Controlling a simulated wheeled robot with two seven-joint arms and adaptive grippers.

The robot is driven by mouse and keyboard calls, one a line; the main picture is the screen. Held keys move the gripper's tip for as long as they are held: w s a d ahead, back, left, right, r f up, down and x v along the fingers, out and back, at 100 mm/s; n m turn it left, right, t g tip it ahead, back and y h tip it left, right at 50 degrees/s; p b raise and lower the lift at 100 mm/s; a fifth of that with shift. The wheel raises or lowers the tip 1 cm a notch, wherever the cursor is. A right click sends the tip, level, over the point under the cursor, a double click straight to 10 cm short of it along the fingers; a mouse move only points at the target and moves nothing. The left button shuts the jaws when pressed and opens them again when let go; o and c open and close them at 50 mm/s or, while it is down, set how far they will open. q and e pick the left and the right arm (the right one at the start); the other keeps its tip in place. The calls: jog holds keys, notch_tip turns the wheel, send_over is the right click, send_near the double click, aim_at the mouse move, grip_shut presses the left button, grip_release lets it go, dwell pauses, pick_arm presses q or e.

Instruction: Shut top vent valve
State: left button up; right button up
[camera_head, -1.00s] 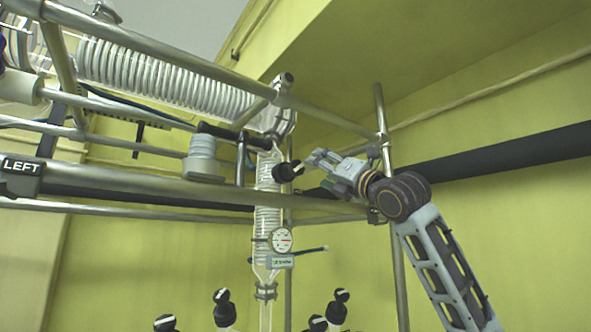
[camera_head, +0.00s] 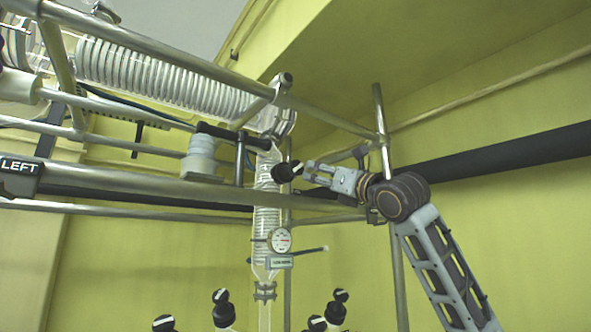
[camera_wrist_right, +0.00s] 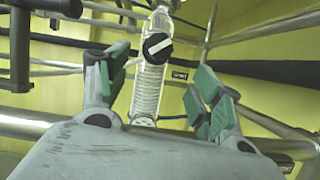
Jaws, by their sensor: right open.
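The top vent valve's black knob (camera_head: 287,171) sits on the right side of the vertical glass column (camera_head: 266,190), below the coiled glass tube. In the right wrist view the knob (camera_wrist_right: 157,47) faces me with a slanted white bar across it. My right gripper (camera_head: 312,172) is just right of the knob. Its green-padded fingers (camera_wrist_right: 160,88) are spread, with the knob beyond the tips and between them in the picture; I cannot tell if they touch it. My left gripper is not in view.
Steel rails cross above and behind the column, and an upright pole (camera_head: 384,130) stands beside my right wrist. A round gauge (camera_head: 280,240) hangs lower on the column. A black handle (camera_head: 232,134) is to the left. Several black-capped knobs line the bottom.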

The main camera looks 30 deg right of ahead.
aim_at(298, 168)
jog(key=shift+w+r, duration=0.1)
jog(key=p+x, duration=0.4)
jog(key=x, duration=0.7)
jog(key=shift+w+a+r, duration=0.1)
jog(key=shift+w+r, duration=0.15)
jog(key=shift+w, duration=0.1)
jog(key=shift+p+x, duration=0.45)
jog(key=shift+x, duration=0.45)
jog(key=shift+f, duration=0.1)
jog(key=c, duration=1.1)
jog(key=shift+o, duration=0.2)
jog(key=shift+m+h, duration=0.4)
jog(key=shift+m, duration=0.3)
